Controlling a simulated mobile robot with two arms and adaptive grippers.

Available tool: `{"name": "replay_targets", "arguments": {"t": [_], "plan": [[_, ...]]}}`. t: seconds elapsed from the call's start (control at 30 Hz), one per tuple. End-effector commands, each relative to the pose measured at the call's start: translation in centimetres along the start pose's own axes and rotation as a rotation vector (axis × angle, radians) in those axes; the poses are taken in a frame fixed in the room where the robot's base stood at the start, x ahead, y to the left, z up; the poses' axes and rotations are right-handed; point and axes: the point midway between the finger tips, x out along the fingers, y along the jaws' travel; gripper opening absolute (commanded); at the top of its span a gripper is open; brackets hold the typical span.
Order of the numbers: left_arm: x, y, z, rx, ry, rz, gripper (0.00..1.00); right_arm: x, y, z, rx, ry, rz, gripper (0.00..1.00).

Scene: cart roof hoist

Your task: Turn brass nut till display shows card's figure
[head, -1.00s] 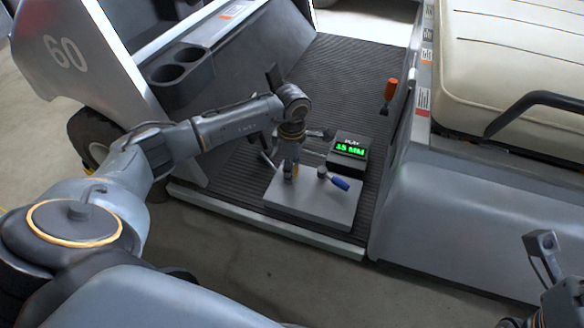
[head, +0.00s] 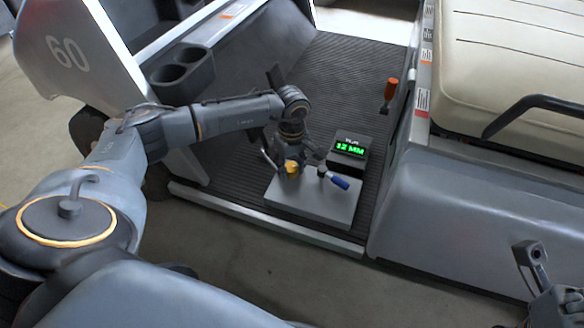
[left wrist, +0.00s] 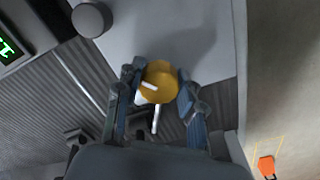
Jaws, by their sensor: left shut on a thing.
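The brass nut (head: 292,167) is on the grey plate (head: 312,205) on the cart's ribbed floor. The display (head: 349,148) behind it reads 12 MM in green. My left gripper (head: 287,168) reaches down from above and is shut on the nut. In the left wrist view the nut (left wrist: 160,80) sits between the two fingers (left wrist: 157,95), with a white strip beside it. My right gripper (head: 535,268) is only partly in view at the lower right, away from the plate, and its opening is unclear. I cannot make out a card with a figure.
An orange-handled lever (head: 391,90) rises by the seat base. Cup holders (head: 182,75) and the front panel bound the left. The seat (head: 515,55) and its armrest are at the right.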

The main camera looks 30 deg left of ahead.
Motion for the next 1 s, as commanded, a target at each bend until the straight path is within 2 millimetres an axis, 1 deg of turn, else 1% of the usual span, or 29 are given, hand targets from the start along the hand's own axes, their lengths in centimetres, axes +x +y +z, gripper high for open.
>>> {"name": "replay_targets", "arguments": {"t": [0.2,0.6,0.63,0.73,1.0], "plan": [[-0.02,0.02,0.02,0.039,0.0,0.001,0.07,-0.17,0.02,0.06,0.001,-0.007,0.003,0.0],[-0.02,0.02,0.02,0.044,-0.001,0.001,0.07,-0.12,0.11,0.04,0.0,-0.004,0.013,0.0],[-0.02,0.02,0.03,0.044,-0.001,0.001,0.4,-0.1,0.12,0.03,0.0,-0.004,0.013,0.0],[-0.02,0.01,0.03,0.044,-0.001,0.001,0.61,-0.04,0.12,0.01,0.0,-0.001,0.013,0.0],[-0.02,0.0,0.02,0.044,0.0,0.001,0.61,0.12,0.08,-0.05,-0.001,0.006,0.007,0.0]]}}
